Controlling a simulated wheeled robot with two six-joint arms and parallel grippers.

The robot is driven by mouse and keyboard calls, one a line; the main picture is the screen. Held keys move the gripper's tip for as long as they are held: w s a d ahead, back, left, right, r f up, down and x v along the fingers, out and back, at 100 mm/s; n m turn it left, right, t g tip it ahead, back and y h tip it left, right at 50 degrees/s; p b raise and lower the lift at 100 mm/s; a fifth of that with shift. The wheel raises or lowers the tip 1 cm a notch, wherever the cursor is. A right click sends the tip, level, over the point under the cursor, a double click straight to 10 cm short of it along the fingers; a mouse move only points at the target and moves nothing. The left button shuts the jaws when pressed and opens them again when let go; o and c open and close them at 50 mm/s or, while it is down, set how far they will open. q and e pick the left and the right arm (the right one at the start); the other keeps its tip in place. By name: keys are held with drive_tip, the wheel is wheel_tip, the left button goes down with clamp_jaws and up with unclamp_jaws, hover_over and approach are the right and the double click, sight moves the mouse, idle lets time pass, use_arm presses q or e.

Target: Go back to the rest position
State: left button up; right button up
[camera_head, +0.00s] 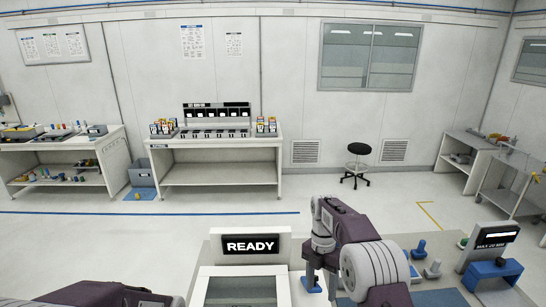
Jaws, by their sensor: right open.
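My right arm reaches in from the bottom, right of centre, over the near bench. My right gripper (320,270) points down beside the right edge of the machine with the READY screen. It is small and partly hidden by my own arm; its jaws are open, and I see nothing held in it. Part of my left arm shows at the bottom left edge; its gripper is outside the picture.
The machine with the READY screen (250,246) stands at front centre. Right of my arm are blue and grey knobbed parts (419,250) and a blue stand (492,274) by a dark display (495,235). Beyond lie open floor, a black stool (357,163) and a white workbench (215,157).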

drive_tip(key=s+d+f+m+t+b, duration=0.2)
drive_tip(key=s+f+m+b, duration=0.3)
drive_tip(key=m, duration=0.9)
drive_tip(key=s+d+f+m+t+b, duration=0.2)
drive_tip(key=s+f+m+b, duration=0.4)
drive_tip(key=s+m, duration=0.7)
wheel_tip(320, 180, down, 3)
drive_tip(key=shift+s+r+m, duration=0.15)
drive_tip(key=shift+s+m, duration=0.25)
drive_tip(key=shift+s, duration=0.4)
drive_tip(key=shift+s, duration=0.15)
